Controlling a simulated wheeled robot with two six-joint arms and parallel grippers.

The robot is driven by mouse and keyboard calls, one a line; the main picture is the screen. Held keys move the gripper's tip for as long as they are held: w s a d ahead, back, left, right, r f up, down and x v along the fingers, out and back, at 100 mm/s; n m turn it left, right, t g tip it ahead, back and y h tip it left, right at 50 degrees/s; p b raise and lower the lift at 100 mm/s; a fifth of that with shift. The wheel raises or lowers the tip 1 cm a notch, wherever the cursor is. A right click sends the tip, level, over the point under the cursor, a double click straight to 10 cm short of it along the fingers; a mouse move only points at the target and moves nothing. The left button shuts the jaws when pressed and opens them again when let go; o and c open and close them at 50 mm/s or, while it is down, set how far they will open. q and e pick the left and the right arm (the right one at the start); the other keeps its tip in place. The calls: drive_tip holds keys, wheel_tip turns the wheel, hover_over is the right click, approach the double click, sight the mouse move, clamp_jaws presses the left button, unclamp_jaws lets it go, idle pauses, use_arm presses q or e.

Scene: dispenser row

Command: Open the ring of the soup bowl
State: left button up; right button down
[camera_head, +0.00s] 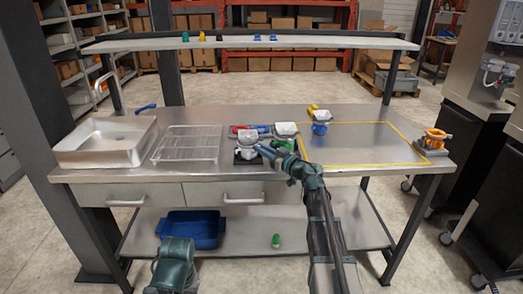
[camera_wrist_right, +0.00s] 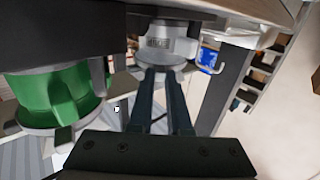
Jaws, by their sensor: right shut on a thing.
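A grey fixture (camera_head: 247,154) with a pale bowl-like top (camera_head: 247,139) stands near the table's front edge. I take it to be the soup bowl; its label cannot be read. My right gripper (camera_head: 263,151) reaches it from the right. In the right wrist view, the gripper's fingers (camera_wrist_right: 163,73) are closed at the grey ring (camera_wrist_right: 165,48) under a small label plate. The contact is partly hidden by the fingers. I cannot tell whether the ring has turned. My left gripper is not in view.
A green-ringed fixture (camera_wrist_right: 50,95) is close beside my right gripper. A blue-ringed one (camera_head: 320,128) stands farther back, and an orange one (camera_head: 434,139) at the right end. A wire rack (camera_head: 188,143) and a metal basin (camera_head: 105,142) are left. The yellow-outlined area (camera_head: 365,145) is mostly clear.

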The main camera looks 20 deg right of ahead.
drive_tip(key=shift+w+d+n+g+y, duration=0.15)
drive_tip(key=shift+d+n+g+y, duration=0.3)
drive_tip(key=shift+y, duration=0.25)
drive_tip(key=shift+a, duration=0.15)
drive_tip(key=c, duration=0.8)
unclamp_jaws()
drive_tip(key=shift+c, duration=0.2)
drive_tip(key=v, duration=1.4)
